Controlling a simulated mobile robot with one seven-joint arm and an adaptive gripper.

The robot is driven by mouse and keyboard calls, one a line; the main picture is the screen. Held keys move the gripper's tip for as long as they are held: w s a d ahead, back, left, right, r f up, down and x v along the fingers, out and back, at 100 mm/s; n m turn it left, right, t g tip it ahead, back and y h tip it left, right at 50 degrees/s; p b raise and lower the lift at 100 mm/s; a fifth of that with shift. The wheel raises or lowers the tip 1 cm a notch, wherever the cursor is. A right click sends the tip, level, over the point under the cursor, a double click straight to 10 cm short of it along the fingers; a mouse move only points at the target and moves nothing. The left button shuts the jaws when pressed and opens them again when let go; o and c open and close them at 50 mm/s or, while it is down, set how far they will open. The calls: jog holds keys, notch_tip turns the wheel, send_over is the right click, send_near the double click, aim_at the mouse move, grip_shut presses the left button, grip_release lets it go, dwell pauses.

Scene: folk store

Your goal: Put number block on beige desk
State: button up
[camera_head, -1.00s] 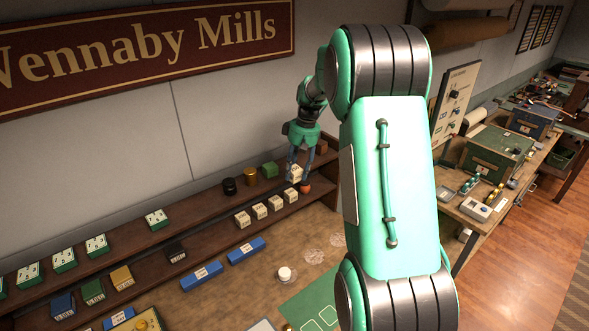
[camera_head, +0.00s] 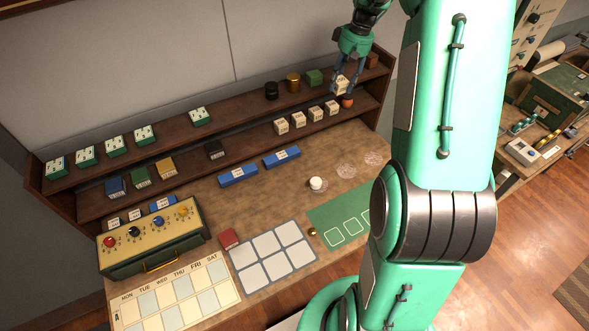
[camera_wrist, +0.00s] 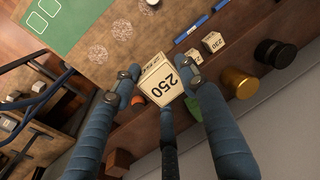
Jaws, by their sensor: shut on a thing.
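A cream number block marked 250 (camera_wrist: 158,84) is between my gripper's fingers (camera_wrist: 156,76) in the wrist view. In the head view my gripper (camera_head: 343,90) is shut on the number block (camera_head: 342,84) at the right end of the shelves. The block is by the upper shelf, just above a small orange pot (camera_head: 347,101); I cannot tell whether it touches the shelf. The beige desk (camera_head: 205,203) spreads below and in front of the shelves.
Several similar number blocks (camera_head: 298,119) line the lower shelf. Black (camera_head: 271,90) and gold (camera_head: 293,83) canisters stand above. A white cup (camera_head: 316,184), blue bars (camera_head: 238,175) and a green mat (camera_head: 336,222) occupy the desk; bare patches lie between them.

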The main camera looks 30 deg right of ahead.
jog(key=shift+g, duration=0.4)
jog(key=s+a+f+b, duration=0.5)
jog(key=s+a+f, duration=0.1)
jog(key=a+f, duration=0.5)
jog(key=s+a+f+b, duration=0.5)
jog(key=s+a+f, duration=0.2)
jog(key=a+f, duration=0.4)
jog(key=s+a+f+b, duration=0.5)
jog(key=s+a+f, duration=0.1)
jog(key=a+f, duration=0.6)
jog(key=shift+s+f, duration=0.2)
jog(key=shift+f, duration=0.5)
jog(key=shift+s+f, duration=0.2)
jog(key=shift+f, duration=0.5)
jog(key=shift+d, duration=0.1)
jog(key=w, duration=0.5)
jog(key=w+f+b, duration=0.1)
jog(key=w, duration=0.4)
jog(key=w+b, duration=0.1)
jog(key=w, duration=0.5)
jog(key=shift+d+f, duration=0.15)
jog(key=shift+f, duration=0.1)
jog(key=shift+f, duration=0.1)
jog(key=shift+f+b, duration=0.4)
jog(key=shift+f, duration=1.25)
